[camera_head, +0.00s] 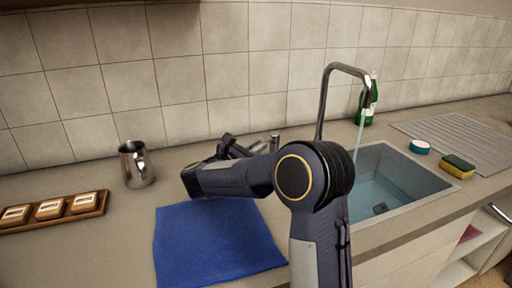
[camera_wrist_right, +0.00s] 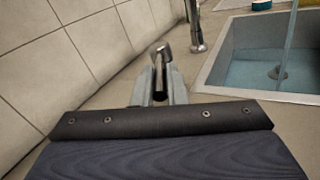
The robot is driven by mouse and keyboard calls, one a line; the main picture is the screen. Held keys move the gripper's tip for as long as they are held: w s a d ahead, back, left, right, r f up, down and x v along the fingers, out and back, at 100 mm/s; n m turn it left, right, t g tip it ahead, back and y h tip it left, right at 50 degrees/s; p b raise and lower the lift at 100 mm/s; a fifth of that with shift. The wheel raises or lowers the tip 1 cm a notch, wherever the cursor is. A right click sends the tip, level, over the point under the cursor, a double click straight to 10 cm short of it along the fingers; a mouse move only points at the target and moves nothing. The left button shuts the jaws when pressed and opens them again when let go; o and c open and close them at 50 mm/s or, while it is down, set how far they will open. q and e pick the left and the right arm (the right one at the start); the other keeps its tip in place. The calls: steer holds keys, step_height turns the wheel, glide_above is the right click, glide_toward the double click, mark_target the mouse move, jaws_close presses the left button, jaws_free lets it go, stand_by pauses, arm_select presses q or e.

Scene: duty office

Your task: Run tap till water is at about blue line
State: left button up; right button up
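The tap's tall curved spout (camera_head: 322,92) stands behind the sink, and a stream of water (camera_head: 360,138) falls from it. The stream also shows in the wrist view (camera_wrist_right: 289,38). The sink (camera_head: 408,209) holds bluish water (camera_head: 374,194); I see no separate blue line, and my arm hides part of the basin. The tap's metal lever (camera_head: 275,141) stands left of the spout. My right gripper (camera_head: 256,148) reaches it from the left. In the wrist view the lever (camera_wrist_right: 160,72) lies between its fingers, which appear closed against it. My left gripper is out of view.
A blue cloth (camera_head: 212,245) lies in front of my right arm. A metal jug (camera_head: 136,165) and a wooden tray (camera_head: 99,207) stand left. A green bottle (camera_head: 367,103), a round tub (camera_head: 420,147) and a sponge (camera_head: 458,167) are around the sink. The tiled wall is close behind.

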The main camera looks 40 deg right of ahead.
jaws_close()
